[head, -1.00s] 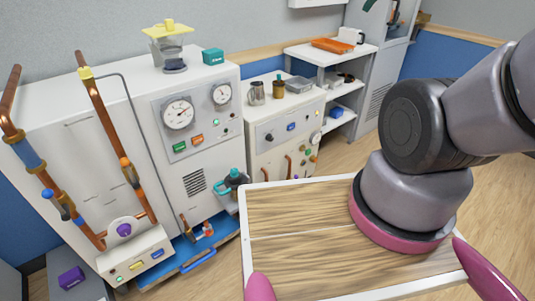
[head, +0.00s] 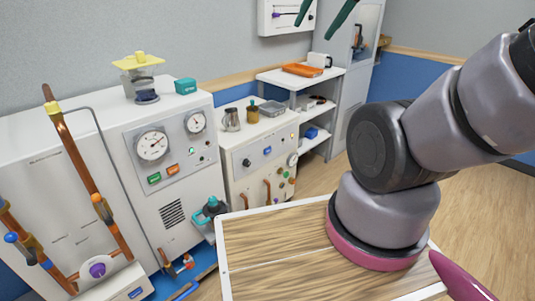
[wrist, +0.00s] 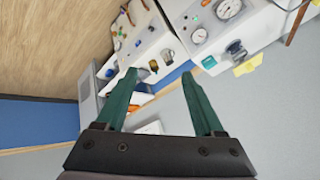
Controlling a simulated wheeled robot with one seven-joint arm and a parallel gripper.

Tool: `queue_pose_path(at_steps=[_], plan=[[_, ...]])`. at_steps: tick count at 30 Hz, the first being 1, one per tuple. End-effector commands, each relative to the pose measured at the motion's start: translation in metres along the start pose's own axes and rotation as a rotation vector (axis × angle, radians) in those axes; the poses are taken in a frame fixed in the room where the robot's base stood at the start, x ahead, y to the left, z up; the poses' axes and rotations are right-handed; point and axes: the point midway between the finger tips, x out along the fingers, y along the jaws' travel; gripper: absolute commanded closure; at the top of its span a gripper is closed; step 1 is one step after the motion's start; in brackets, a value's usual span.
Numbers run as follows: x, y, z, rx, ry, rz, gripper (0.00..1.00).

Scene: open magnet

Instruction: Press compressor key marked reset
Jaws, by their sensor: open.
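The compressor looks to be the tall white cabinet (head: 125,185) at left in the head view. Its grey panel carries two round gauges, a green key (head: 154,178) and an orange-red key (head: 172,169). A small green light (head: 193,154) sits to their right. The key markings are too small to read. The cabinet panel also shows, turned sideways, at upper right in the wrist view (wrist: 213,20). My gripper (head: 322,22) shows its dark green fingers at the top of the head view, well away from the keys. In the wrist view the fingers (wrist: 159,74) are apart and empty.
A second white cabinet (head: 240,160) with knobs and pipes stands right of the first. A shelf unit (head: 300,80) holds an orange tray (head: 302,69). Copper pipes (head: 85,170) rise at left. My wood-topped base fills the lower middle. Floor is clear at right.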

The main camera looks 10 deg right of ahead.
Motion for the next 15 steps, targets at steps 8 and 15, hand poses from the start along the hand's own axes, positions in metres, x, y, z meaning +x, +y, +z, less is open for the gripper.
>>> queue_pose_path(at_steps=[8, 15], plan=[[0.0, 0.0, 0.0, 0.0, 0.0, 0.0, 0.3], [0.0, 0.0, 0.0, 0.0, 0.0, 0.0, 1.0]])
